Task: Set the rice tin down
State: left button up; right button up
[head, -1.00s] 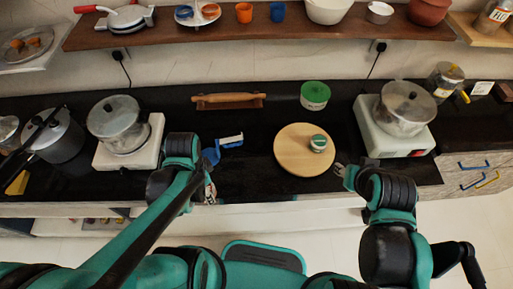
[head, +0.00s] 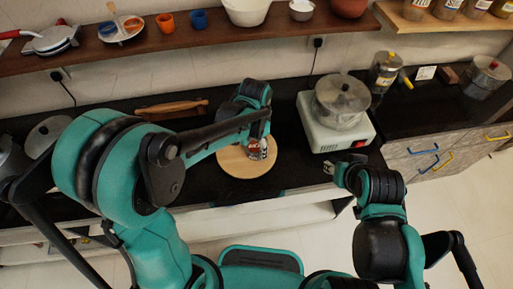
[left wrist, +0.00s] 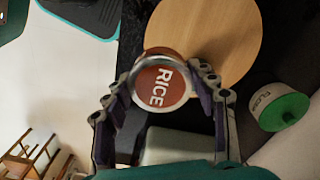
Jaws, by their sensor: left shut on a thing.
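The rice tin (left wrist: 160,87), with a round red lid marked RICE and a pale rim, is between the fingers of my left gripper (left wrist: 165,95), which is shut on it. In the left wrist view it overlaps the edge of the round wooden board (left wrist: 220,35). In the head view my left gripper (head: 259,150) is over the right part of the board (head: 237,168) and mostly hides the tin. I cannot tell whether the tin touches anything below. The small tin seen earlier on the board is hidden. My right gripper (head: 346,168) is open and empty at the counter's front edge.
A green-lidded tin (left wrist: 280,108) stands beside the board in the left wrist view. A glass-lidded pot (head: 342,102) sits on a white stove (head: 335,135) to the right. A rolling pin (head: 172,110) lies behind my left arm.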

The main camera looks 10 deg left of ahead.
pick_arm(q)
jog(key=shift+w+f, duration=0.2)
jog(key=shift+w, duration=0.1)
jog(key=b, duration=0.3)
send_over(233, 151)
notch_tip(233, 151, down, 7)
jog(key=shift+r, duration=0.1)
notch_tip(233, 151, down, 3)
jog(key=shift+f+b, duration=0.2)
jog(key=shift+b, duration=0.5)
jog(key=shift+f, duration=0.25)
jog(key=shift+f, duration=0.1)
jog(key=o, duration=1.4)
jog(key=shift+c, duration=0.2)
